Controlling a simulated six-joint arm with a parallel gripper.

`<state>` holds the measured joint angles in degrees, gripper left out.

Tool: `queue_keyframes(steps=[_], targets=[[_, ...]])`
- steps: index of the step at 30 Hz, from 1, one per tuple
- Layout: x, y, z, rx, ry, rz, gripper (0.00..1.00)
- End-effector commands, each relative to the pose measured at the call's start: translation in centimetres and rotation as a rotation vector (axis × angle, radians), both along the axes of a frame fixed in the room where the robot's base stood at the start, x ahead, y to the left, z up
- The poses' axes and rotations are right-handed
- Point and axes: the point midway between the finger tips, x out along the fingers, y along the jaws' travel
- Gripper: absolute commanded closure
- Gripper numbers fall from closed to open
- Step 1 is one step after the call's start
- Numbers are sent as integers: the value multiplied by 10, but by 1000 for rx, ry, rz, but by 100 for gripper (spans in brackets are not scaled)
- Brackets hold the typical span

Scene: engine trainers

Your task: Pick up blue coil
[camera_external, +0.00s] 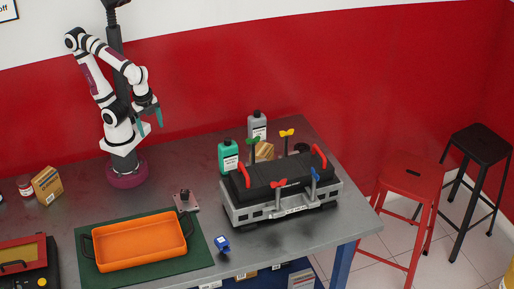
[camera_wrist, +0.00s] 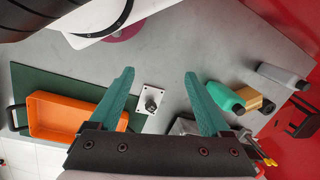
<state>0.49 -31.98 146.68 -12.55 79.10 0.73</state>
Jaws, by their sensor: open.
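A small blue coil (camera_external: 222,243) lies on the grey table near its front edge, between the green mat and the engine trainer, in the external view. I cannot make it out in the wrist view. My gripper (camera_external: 150,116) is open and empty, raised high above the back left of the table, far from the coil. In the wrist view its two teal fingers (camera_wrist: 160,82) are spread wide with nothing between them but the tabletop and a small metal plate with a post further below.
An orange tray (camera_external: 140,243) sits on a green mat (camera_external: 203,254). The engine trainer (camera_external: 285,205) with red handles stands on the right, bottles (camera_external: 229,157) behind it. A small plate with a post (camera_external: 186,200) stands mid-table.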

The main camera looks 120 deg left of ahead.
Motion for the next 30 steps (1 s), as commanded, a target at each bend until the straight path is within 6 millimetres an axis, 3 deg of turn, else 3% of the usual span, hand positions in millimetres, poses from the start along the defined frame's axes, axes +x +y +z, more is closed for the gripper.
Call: queue_keyframes(steps=[7, 9, 11, 16, 18, 21, 25, 30], targets=[[0, 0, 0, 0, -1, 0, 18], [12, 0, -4, 1, -22, 4, 18], [38, 1, -12, 3, -77, 7, 18], [168, -12, -59, -44, -387, -73, 18], [217, -32, -80, -114, -527, -136, 18], [265, -72, -109, -276, -705, -210, 18], [290, -118, -130, -510, -868, -227, 18], [294, -144, -138, -694, -963, -180, 18]])
